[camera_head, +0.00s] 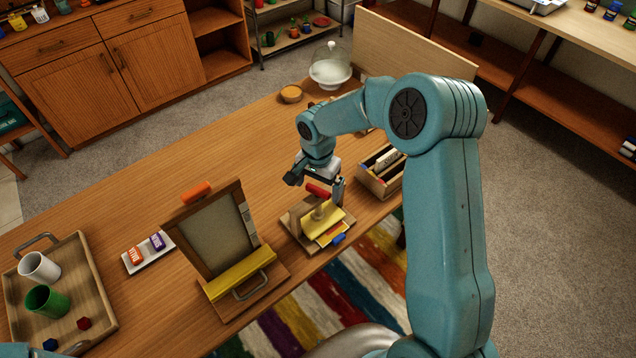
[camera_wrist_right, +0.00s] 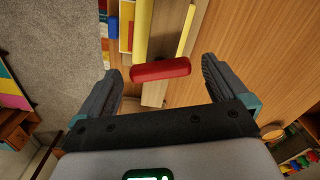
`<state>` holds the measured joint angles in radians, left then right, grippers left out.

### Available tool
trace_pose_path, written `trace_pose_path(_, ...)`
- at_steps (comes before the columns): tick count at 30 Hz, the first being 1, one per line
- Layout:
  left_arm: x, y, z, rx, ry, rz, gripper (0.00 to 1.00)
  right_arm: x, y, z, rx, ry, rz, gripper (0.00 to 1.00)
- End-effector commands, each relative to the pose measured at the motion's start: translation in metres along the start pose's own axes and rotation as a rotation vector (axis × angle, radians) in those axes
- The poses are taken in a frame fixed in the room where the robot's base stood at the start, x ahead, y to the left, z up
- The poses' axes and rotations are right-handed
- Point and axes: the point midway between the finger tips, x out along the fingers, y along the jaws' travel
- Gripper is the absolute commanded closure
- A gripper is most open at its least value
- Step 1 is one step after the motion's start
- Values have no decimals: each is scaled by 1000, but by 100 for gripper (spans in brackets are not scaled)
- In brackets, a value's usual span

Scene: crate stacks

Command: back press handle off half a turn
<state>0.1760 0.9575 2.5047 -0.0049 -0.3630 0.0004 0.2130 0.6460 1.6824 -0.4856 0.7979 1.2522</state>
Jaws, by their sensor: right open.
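The press (camera_head: 318,228) stands near the table's front edge. It has a wooden base, yellow plates and a pale post. Its red bar handle (camera_head: 318,190) sits on top. My right gripper (camera_head: 316,184) is open, right at the handle. In the right wrist view, the red handle (camera_wrist_right: 160,70) lies between the two fingers of my right gripper (camera_wrist_right: 158,76), its long side running from one finger toward the other. A gap shows at each end, so neither finger appears to touch it. My left gripper is not in view.
A framed board on a stand (camera_head: 218,235) is left of the press. A wooden box with dividers (camera_head: 377,185) stands close on its right. A tray with cups (camera_head: 88,270) and a white dish (camera_head: 148,252) are farther left. The table's back middle is clear.

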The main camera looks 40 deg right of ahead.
Motion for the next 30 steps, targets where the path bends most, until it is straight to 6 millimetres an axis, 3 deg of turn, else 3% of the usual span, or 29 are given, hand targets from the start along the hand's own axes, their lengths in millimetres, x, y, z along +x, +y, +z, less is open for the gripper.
trace_pose_path(8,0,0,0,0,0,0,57,2,0,0,0,0,0,0)
trace_pose_path(13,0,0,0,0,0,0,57,2,0,0,0,0,0,52)
trace_pose_path(14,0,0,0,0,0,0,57,2,0,0,0,0,0,56)
trace_pose_path(23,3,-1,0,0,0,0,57,3,0,0,-28,1,0,56)
trace_pose_path(30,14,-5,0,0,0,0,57,4,0,-1,-154,3,-1,56)
